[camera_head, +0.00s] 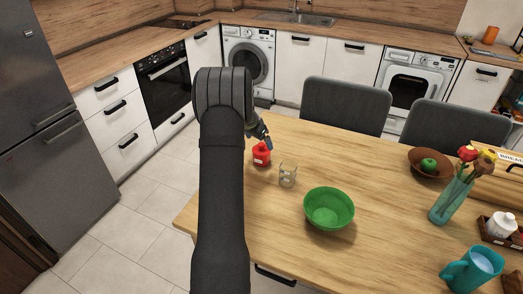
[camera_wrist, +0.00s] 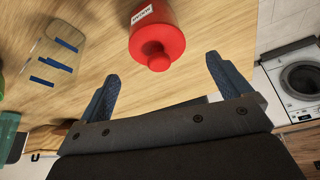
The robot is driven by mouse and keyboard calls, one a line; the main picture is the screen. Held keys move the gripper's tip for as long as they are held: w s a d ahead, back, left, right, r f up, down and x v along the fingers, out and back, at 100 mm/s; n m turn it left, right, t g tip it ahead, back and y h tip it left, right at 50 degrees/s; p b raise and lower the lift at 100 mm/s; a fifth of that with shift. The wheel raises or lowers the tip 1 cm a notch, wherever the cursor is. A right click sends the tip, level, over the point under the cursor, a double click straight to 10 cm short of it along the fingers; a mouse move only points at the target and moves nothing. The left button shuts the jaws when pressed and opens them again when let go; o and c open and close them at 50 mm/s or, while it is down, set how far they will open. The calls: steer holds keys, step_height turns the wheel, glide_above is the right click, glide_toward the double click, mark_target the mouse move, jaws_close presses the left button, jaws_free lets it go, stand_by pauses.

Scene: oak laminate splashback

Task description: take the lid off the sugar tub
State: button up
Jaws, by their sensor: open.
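The red tub (camera_head: 261,157) stands upright near the far left edge of the wooden table, with a small white label on its side. I take it for the sugar tub, though the label's lettering is too small to read surely. In the wrist view the tub (camera_wrist: 157,14) shows at the top centre. Its red lid (camera_wrist: 157,40) is on it, with a round knob (camera_wrist: 159,62) pointing toward the camera. My gripper (camera_wrist: 162,70) is open and empty, one finger to each side of the knob, with gaps between. In the head view my gripper (camera_head: 265,136) is beside the tub, partly hidden by my arm.
A clear glass (camera_head: 288,175) stands close to the tub's right. A green bowl (camera_head: 329,208) is nearer the front. A brown bowl (camera_head: 430,163) with a green apple, a flower vase (camera_head: 452,197) and a teal jug (camera_head: 472,270) are farther right. Grey chairs (camera_head: 345,106) stand behind the table.

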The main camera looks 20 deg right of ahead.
mark_target(261, 144)
steer(key=x, duration=0.4)
steer(key=shift+d+f, duration=0.1)
steer(key=shift+f, duration=0.05)
steer(key=c, duration=1)
steer(key=shift+c, duration=0.2)
